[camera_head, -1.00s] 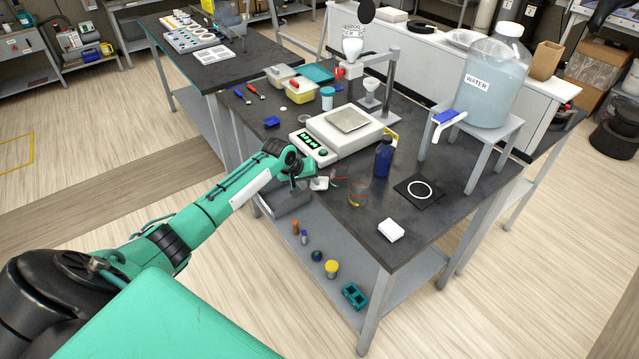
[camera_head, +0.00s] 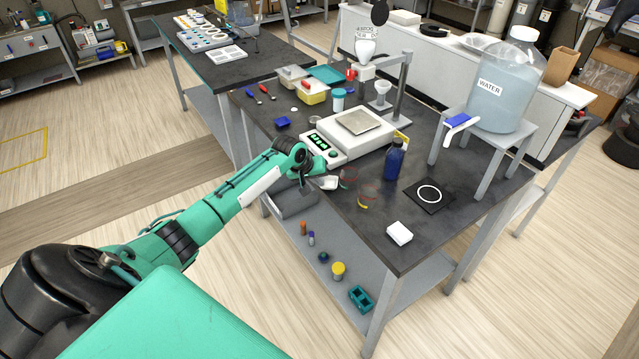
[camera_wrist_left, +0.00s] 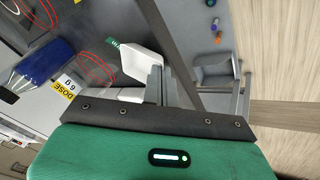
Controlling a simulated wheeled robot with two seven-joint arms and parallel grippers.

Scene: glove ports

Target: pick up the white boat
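The white boat (camera_head: 329,183) is a small white tray at the left edge of the dark bench top, in front of the scale. It also shows in the left wrist view (camera_wrist_left: 138,60), left of the fingers, with one finger close to or overlapping its edge. My left gripper (camera_head: 306,183) is just left of the boat in the head view. I cannot tell whether a finger touches the boat. My right gripper is not in view.
The scale (camera_head: 352,130) stands behind the boat. A blue bottle (camera_head: 394,160) and clear beakers with red markings (camera_head: 367,195) stand to its right. A white block (camera_head: 399,233) lies near the front corner. The lower shelf (camera_head: 335,300) holds small items.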

